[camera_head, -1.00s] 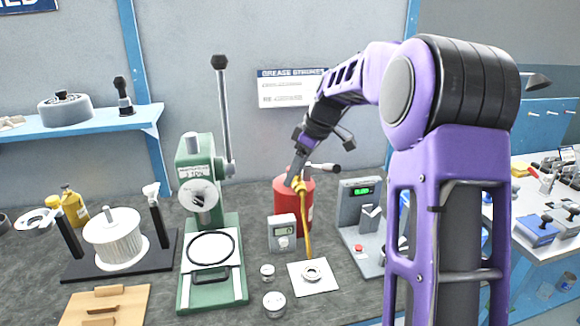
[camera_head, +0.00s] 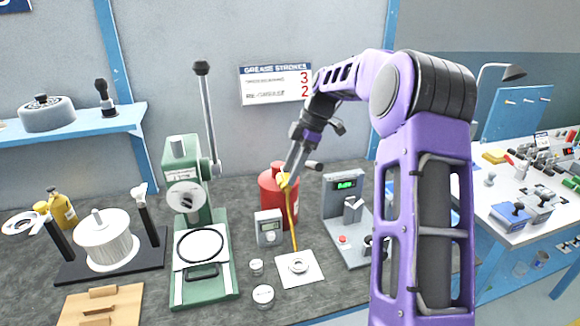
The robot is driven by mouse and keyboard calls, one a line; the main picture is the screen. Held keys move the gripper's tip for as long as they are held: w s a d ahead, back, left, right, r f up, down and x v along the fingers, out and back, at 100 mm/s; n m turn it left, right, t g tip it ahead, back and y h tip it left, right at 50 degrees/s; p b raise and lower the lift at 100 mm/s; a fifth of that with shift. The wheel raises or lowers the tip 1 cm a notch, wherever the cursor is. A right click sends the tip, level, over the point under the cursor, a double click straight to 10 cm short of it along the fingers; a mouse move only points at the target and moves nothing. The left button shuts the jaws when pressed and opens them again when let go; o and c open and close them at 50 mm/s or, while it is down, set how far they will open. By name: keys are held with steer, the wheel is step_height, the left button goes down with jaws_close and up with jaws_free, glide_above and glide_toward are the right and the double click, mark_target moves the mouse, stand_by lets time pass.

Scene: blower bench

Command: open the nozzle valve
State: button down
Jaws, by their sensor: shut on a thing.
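A red canister (camera_head: 268,190) stands on the dark bench, with a dark-ended lever (camera_head: 313,165) showing at its upper right. A yellow nozzle (camera_head: 285,180) shows at the canister's upper front, and a thin yellow hose (camera_head: 293,222) runs down from it towards a white square pad (camera_head: 312,275) with a metal ring on it. My gripper (camera_head: 286,177) reaches down from the upper right and is shut on the yellow nozzle. Its fingertips are small here and partly hide the nozzle. I cannot tell the valve's position.
A green press (camera_head: 190,225) with a tall upright lever stands left of the canister. A small grey meter (camera_head: 268,228) and two small round tins sit in front. A grey device with a green display (camera_head: 346,186) stands to the right. A wooden board (camera_head: 100,308) lies front left.

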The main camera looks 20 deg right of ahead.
stand_by(0.4)
steer(key=shift+c, duration=0.7)
jaws_free()
steer(key=p+v, duration=0.1)
steer(key=v, duration=1.6)
steer(key=shift+r, duration=0.25)
